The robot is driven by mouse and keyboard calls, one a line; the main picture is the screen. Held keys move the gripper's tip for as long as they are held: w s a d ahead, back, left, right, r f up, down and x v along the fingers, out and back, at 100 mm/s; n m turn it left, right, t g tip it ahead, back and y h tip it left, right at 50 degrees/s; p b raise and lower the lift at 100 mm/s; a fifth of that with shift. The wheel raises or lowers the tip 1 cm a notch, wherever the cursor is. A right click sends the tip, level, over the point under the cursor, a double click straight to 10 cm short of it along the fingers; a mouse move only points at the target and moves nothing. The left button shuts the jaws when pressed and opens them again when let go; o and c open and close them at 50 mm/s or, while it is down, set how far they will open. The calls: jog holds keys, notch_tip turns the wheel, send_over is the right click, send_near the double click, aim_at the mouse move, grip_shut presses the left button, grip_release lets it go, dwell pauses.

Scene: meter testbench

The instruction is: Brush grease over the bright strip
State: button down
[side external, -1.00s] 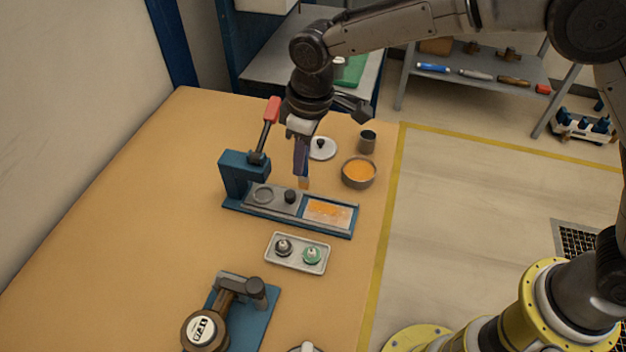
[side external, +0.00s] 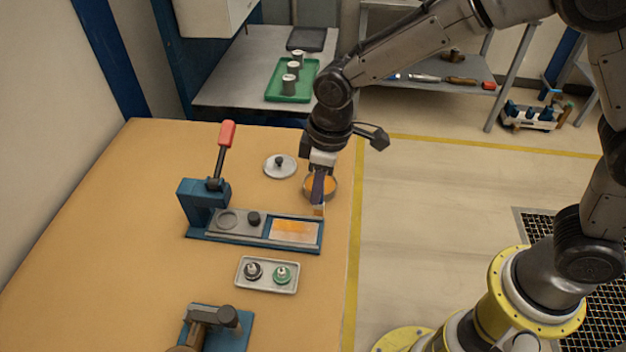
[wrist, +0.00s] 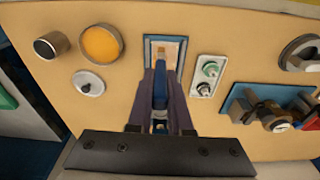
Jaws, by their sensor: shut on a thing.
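My gripper (side external: 319,180) is shut on a brush, pointing down. In the wrist view, my gripper (wrist: 160,95) and brush cover the strip's near part. The bowl of orange grease (wrist: 101,43) stands behind the brush in the side view, partly hidden.
The fixture (side external: 197,199) has an upright red-handled lever (side external: 224,140) at its left. A tray (side external: 267,275) with two small parts lies in front. A round lid (side external: 280,166) lies behind. A blue-based device (side external: 237,332) stands at the front. A dark cup (wrist: 50,45) shows in the wrist view.

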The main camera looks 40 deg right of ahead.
aim_at(315, 207)
notch_tip(315, 207, down, 5)
jog(key=shift+r, duration=0.1)
jog(key=shift+w+a+f, duration=0.15)
jog(key=shift+f, duration=0.25)
jog(key=shift+w+a, duration=3.45)
jog(key=shift+a, duration=0.05)
jog(key=shift+s+a, duration=0.25)
jog(key=shift+s+d, duration=0.15)
jog(key=shift+s, duration=0.1)
jog(key=shift+s+d, duration=3.5)
jog(key=shift+a, duration=0.7)
jog(key=shift+w+a, duration=3.25)
jog(key=shift+w+a+r, duration=0.1)
jog(key=shift+w+a, duration=0.05)
jog(key=shift+w, duration=0.05)
notch_tip(315, 207, up, 8)
